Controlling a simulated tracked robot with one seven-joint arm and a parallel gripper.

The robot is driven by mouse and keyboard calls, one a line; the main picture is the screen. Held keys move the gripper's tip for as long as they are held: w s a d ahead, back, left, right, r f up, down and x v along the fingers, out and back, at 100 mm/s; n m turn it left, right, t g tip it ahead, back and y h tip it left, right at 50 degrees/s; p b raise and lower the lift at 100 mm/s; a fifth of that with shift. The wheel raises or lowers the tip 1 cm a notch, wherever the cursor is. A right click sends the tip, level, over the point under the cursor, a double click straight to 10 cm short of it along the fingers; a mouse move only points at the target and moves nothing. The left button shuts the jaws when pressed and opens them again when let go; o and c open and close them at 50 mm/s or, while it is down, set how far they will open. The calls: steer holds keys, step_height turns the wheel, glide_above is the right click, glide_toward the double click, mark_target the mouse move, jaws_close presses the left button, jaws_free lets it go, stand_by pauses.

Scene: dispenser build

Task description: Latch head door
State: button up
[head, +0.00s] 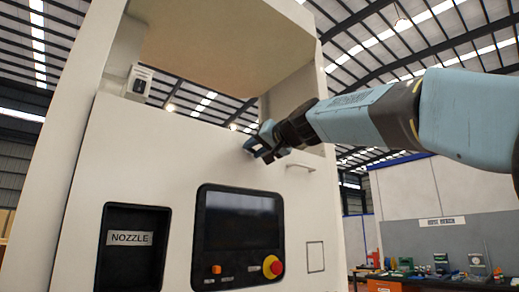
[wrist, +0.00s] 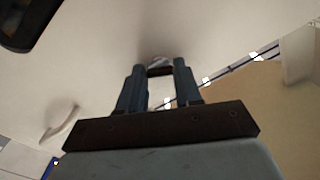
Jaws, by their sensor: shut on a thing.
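The white machine front, which I take to be the head door (head: 150,140), carries a screen and a nozzle recess, and it looks flush with the frame. My gripper (head: 257,150) reaches in from the right to the panel's upper edge. In the wrist view my gripper (wrist: 159,72) has its two fingers around a small grey metal piece (wrist: 158,62) at the panel, which looks like a latch. The fingers hide most of it. In the head view that piece is hidden behind my gripper.
A white bar handle (head: 300,167) sits just right of my gripper and also shows in the wrist view (wrist: 60,125). Below are the dark screen (head: 240,220), a red knob (head: 272,267) and the nozzle recess (head: 130,265). Above the panel is an open bay.

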steer(key=m, duration=0.6)
steer(key=shift+w+d+m, duration=0.1)
steer(key=shift+d+m, duration=0.05)
steer(key=shift+m, duration=0.15)
steer(key=m, duration=0.6)
steer(key=shift+f, duration=0.1)
stand_by(0.3)
steer(key=o, duration=0.7)
steer(key=shift+w+d, duration=0.1)
steer(key=o, duration=0.3)
steer(key=shift+o, duration=0.2)
steer(key=v, duration=1.3)
steer(key=shift+s, duration=0.4)
